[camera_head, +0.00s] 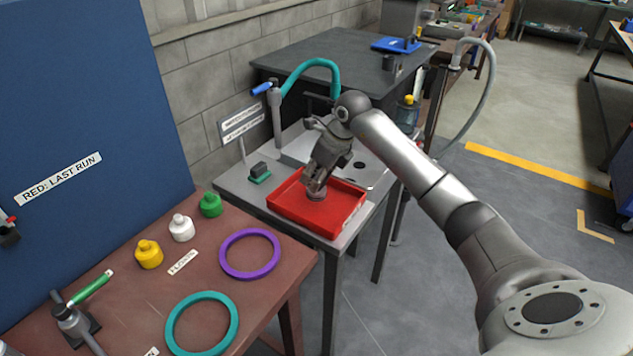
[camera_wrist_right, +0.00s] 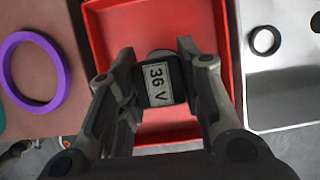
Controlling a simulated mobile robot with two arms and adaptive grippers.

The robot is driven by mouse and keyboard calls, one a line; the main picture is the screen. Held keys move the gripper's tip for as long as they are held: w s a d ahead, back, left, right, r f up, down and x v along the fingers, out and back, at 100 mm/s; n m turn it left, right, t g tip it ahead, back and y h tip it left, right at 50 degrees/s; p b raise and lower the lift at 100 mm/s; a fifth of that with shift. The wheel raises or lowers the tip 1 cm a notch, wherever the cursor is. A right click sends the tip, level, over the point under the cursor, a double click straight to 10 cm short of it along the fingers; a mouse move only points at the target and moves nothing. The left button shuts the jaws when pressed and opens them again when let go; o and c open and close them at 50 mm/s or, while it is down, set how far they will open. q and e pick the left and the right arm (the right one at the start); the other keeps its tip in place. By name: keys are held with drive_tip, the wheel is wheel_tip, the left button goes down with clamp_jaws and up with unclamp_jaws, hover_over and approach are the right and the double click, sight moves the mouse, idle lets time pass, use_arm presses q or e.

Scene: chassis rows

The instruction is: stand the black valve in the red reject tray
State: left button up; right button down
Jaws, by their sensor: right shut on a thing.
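My right gripper (camera_head: 318,185) is over the red reject tray (camera_head: 345,228), with its fingers pointing down into it. In the right wrist view the fingers (camera_wrist_right: 158,82) are shut on the black valve (camera_wrist_right: 157,95), a dark body with a "36 V" label and a pale round edge beyond it. In the head view only a small grey lower part of it shows under the fingers, low inside the tray. I cannot tell whether it touches the tray floor. The rest of the tray looks empty. My left gripper is not in view.
The tray sits on a grey sink table with a teal-hosed tap (camera_head: 276,110) behind and a small dark block on a green base (camera_head: 259,172) to its left. Yellow (camera_head: 148,254), white (camera_head: 181,228) and green (camera_head: 211,204) valves and purple (camera_head: 249,272) and teal (camera_head: 171,335) rings are on the brown table.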

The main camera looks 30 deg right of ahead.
drive_tip(key=shift+f, duration=1.2)
drive_tip(key=shift+f, duration=0.15)
drive_tip(key=c, duration=1)
unclamp_jaws()
drive_tip(key=v, duration=1.2)
drive_tip(key=shift+b, duration=0.3)
drive_tip(key=shift+a, duration=0.2)
